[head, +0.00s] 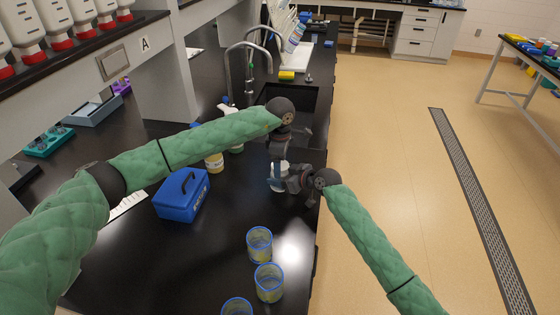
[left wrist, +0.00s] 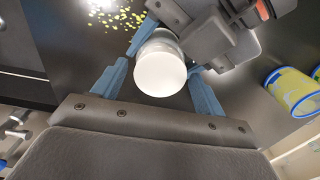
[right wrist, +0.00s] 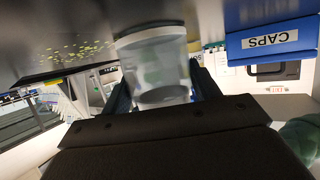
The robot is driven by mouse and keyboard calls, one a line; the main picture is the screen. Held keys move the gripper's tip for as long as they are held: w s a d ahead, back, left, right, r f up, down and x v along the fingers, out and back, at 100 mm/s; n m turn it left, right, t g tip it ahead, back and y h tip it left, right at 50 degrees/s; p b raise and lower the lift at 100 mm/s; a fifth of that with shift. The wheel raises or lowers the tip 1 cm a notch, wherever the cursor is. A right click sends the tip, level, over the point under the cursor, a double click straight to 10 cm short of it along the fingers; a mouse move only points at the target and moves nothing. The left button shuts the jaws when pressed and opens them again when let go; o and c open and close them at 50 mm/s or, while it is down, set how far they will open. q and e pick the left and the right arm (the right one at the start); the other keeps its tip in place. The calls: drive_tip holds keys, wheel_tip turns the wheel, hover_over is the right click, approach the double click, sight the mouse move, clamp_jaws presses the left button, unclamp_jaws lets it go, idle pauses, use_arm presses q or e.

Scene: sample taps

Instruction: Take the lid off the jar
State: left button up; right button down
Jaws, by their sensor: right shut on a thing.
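The jar (head: 277,177) stands on the black bench near its right edge, largely hidden by my grippers in the head view. Its round white lid (left wrist: 160,72) is on top and shows clearly in the left wrist view. My left gripper (head: 280,160) points down over the jar. Its blue fingers are spread on either side of the lid, with a gap visible on the left. My right gripper (head: 286,180) is shut on the jar from the side. In the right wrist view the pale, translucent jar (right wrist: 160,68) sits between its fingers.
Several blue-rimmed cups (head: 260,245) stand in front. A sink with a tap (head: 228,75) and bottles (head: 214,163) are behind. Yellow-green specks (left wrist: 118,18) lie or reflect nearby.

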use_arm(q)
drive_tip(key=c, duration=0.9)
drive_tip(key=shift+n, duration=1.7)
drive_tip(key=o, duration=1.1)
drive_tip(key=shift+r, duration=2.25)
drive_tip(key=shift+r+m, duration=1.7)
drive_tip(key=shift+f, duration=3.95)
